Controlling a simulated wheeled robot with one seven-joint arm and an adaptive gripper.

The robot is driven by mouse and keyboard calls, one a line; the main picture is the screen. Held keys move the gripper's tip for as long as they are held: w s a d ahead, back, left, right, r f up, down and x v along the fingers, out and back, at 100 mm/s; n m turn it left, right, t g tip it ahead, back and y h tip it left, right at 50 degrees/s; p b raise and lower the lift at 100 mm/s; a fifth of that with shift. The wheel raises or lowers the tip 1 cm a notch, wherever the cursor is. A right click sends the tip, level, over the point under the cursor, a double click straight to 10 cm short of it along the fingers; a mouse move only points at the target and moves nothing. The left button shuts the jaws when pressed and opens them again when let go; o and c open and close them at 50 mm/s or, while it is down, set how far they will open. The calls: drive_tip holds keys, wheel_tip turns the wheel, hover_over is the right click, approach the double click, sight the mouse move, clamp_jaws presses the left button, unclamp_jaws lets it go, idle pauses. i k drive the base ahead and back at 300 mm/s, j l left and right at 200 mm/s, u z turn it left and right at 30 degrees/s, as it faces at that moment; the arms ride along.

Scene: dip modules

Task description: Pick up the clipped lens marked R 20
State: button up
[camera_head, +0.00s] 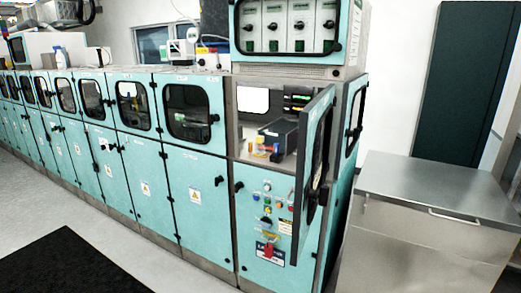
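I cannot make out a clipped lens or an R 20 mark anywhere in the head view. Small yellow and orange items (262,148), too small to identify, sit in an open compartment of the teal machine row, beside a dark box (278,135). The compartment's door (313,170) stands open, swung outward to the right. My gripper is not in view.
Teal cabinets (140,155) with windowed doors run along the wall to the left. A steel cabinet (430,190) with a bare top stands at right. A black mat (65,265) lies on the pale floor at front left. The floor before the cabinets is clear.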

sight(259, 149)
drive_tip(key=i+j+z, duration=0.1)
drive_tip(key=i+j, duration=0.35)
drive_tip(key=j, duration=0.15)
drive_tip(key=i+j+z, duration=0.25)
drive_tip(key=i+j, duration=0.15)
drive_tip(key=j, duration=0.25)
drive_tip(key=i+j, duration=0.15)
drive_tip(key=j, duration=0.2)
drive_tip(key=i+j+z, duration=0.15)
drive_tip(key=j, duration=0.2)
drive_tip(key=i, duration=0.05)
